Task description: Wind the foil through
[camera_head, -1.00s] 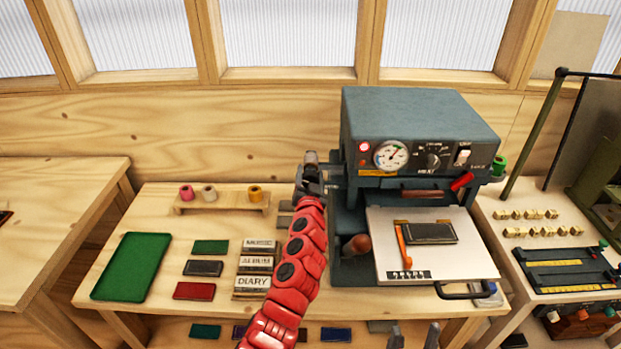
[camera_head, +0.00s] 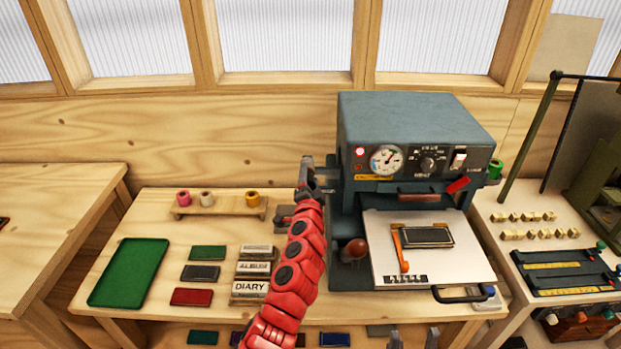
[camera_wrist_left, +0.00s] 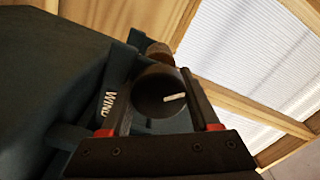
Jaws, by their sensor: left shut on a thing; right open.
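The blue-grey foil press (camera_head: 415,125) stands at the back of the bench. A green roll (camera_head: 494,170) sits on its right side. My left gripper (camera_head: 311,170) is at the press's left side. In the left wrist view its fingers (camera_wrist_left: 163,92) are shut around a dark round knob (camera_wrist_left: 160,97) with a white mark, beside the word WIND on the casing. The foil's path inside the press is hidden. My right gripper (camera_head: 413,338) is open and empty at the bottom edge of the head view.
A pale plate (camera_head: 385,262) with a dark block (camera_head: 422,236) sticks out of the press front. A brown-knobbed lever (camera_head: 355,249) is close to my left arm. Spare rolls (camera_head: 206,199), a green tray (camera_head: 128,272) and several small books lie to the left.

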